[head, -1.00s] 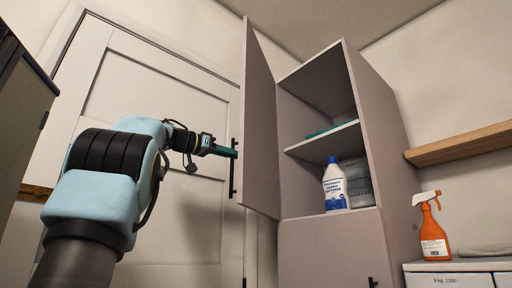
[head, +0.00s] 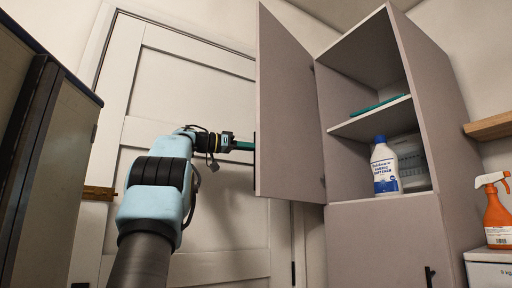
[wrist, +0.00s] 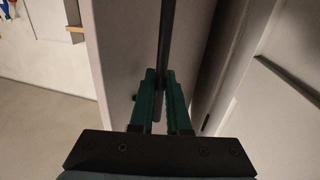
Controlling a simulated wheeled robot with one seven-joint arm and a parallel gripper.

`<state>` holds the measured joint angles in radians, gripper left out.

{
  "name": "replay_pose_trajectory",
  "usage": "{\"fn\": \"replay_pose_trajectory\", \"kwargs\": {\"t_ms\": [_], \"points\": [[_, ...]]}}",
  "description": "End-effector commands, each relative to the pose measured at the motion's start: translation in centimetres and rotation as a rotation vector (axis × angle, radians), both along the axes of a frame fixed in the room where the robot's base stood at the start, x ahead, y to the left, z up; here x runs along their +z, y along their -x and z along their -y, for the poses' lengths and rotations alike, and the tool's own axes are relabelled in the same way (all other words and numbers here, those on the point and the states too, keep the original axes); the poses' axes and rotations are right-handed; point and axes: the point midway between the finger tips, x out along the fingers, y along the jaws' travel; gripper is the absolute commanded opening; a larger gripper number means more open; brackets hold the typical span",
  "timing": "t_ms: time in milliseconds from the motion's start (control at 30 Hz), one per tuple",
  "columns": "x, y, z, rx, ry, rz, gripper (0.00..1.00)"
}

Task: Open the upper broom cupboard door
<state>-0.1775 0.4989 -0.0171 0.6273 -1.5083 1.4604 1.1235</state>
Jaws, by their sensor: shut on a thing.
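The upper broom cupboard door (head: 288,110) is a tall grey-mauve panel, swung wide open to the left of its cupboard (head: 440,130). Its black bar handle (wrist: 167,45) runs upright in the wrist view. My gripper (wrist: 166,82) has green fingers, one on each side of the handle, shut on it. In the head view my gripper (head: 243,146) is at the door's outer edge, where the handle is mostly hidden. The lower cupboard door (head: 385,240) is closed.
Inside the cupboard, a white and blue bottle (head: 384,166) stands on the lower level and a green item (head: 380,106) lies on the shelf. A white room door (head: 190,85) is behind my arm. A dark cabinet (head: 45,150) stands at left. An orange spray bottle (head: 497,215) is at right.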

Motion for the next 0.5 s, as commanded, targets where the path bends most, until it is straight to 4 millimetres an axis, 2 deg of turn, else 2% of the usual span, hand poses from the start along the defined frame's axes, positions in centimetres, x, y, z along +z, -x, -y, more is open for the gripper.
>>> {"fn": "replay_pose_trajectory", "kwargs": {"t_ms": [167,200,433,500], "points": [[0.19,0.05,0.16,-0.001,0.005,0.002,0.0],[0.19,0.06,0.16,-0.001,0.005,0.002,0.17],[0.12,0.04,0.11,0.0,0.003,0.002,0.43],[0.1,0.03,0.09,0.0,0.002,0.002,0.45]]}}
